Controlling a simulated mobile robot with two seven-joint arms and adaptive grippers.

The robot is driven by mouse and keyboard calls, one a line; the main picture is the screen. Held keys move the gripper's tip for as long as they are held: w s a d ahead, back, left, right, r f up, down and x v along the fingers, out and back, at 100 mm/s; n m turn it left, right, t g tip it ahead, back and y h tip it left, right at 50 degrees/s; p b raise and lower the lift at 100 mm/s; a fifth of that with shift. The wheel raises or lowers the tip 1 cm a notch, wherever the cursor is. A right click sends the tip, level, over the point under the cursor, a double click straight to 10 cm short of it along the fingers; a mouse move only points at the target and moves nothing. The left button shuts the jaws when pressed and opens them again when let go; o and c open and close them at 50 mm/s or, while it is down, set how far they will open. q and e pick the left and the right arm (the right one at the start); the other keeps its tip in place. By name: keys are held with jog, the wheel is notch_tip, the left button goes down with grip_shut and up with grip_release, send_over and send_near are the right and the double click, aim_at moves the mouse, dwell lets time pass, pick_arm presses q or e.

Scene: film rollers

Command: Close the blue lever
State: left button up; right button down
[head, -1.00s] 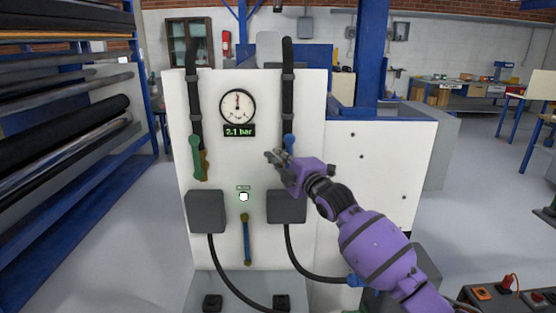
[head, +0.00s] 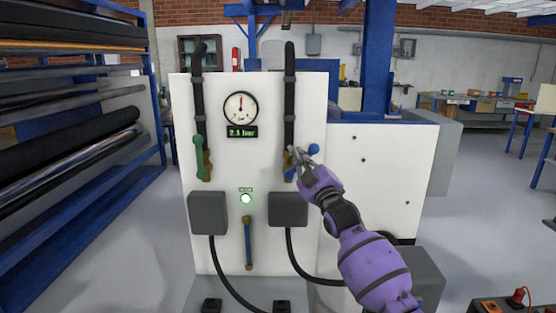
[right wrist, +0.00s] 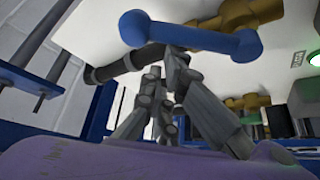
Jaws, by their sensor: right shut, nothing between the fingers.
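The blue lever (head: 314,149) is on the right-hand pipe of the white panel. It lies roughly level across the pipe, its round end pointing right; my gripper hides its middle in the head view. In the right wrist view the blue lever (right wrist: 190,38) shows whole, in front of a brass valve body (right wrist: 262,12). My right gripper (head: 297,154) is shut and empty, its fingertips at the lever. In the right wrist view its fingers (right wrist: 166,75) are just below the lever; I cannot tell whether they touch it. My left gripper is out of view.
A green lever (head: 199,153) stands upright on the left pipe. A gauge (head: 240,107) with a digital readout sits between the pipes. Below are a lit green lamp (head: 246,198), two grey boxes (head: 208,213) and a thin blue lever-like bar (head: 248,243). Rolls fill a rack at left.

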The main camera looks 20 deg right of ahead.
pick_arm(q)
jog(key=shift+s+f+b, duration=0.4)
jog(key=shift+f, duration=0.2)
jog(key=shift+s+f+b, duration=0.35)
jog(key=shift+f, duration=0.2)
pick_arm(e)
jog(key=s+d+f+m+t+h, duration=0.1)
jog(key=d+f+m+h, duration=0.3)
jog(key=m+h, duration=0.5)
jog(key=shift+s+d+f+m+h, duration=0.2)
jog(key=shift+d+f+m+h, duration=0.3)
jog(key=shift+m, duration=2.6)
jog(key=shift+a, duration=0.1)
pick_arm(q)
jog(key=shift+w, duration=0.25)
